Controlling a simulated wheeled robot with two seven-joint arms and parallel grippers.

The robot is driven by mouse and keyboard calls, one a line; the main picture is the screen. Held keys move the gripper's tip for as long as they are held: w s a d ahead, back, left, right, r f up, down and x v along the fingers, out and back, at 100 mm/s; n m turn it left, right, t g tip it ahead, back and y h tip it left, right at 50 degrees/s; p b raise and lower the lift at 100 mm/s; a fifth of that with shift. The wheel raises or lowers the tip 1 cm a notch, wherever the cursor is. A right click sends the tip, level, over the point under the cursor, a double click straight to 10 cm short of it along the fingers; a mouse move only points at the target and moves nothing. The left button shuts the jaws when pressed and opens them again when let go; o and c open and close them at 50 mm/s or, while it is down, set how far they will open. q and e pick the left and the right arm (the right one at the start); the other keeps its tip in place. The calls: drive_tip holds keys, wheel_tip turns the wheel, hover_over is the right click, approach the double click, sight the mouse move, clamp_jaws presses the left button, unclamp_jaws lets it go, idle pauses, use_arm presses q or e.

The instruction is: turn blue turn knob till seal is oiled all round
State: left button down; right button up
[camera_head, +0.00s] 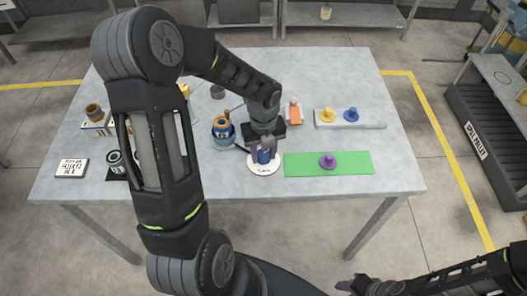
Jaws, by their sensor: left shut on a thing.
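My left gripper (262,148) points down over a round white disc (265,170) near the front edge of the table. It is shut on a blue knob (264,156) that stands on the disc. Dark lettering shows on the front of the disc, too small to read. No seal can be made out; the gripper covers part of the knob. My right gripper (350,285) is at the bottom of the view, off the table, and its fingers are too small to read.
A green mat (300,163) with a purple knob (328,161) lies just right of the disc. Behind it a grey tray (372,126) holds yellow and blue pieces. A blue pot (223,138) stands left of the gripper. A lettered sign (72,168) lies at the left.

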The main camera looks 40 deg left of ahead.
sight(263, 154)
use_arm(q)
drive_tip(key=c, duration=0.9)
unclamp_jaws()
drive_tip(key=shift+r, duration=0.1)
wheel_tip(263, 154, up, 8)
drive_tip(key=shift+f+b, duration=0.15)
drive_tip(key=shift+b, duration=0.15)
drive_tip(key=shift+f, duration=0.1)
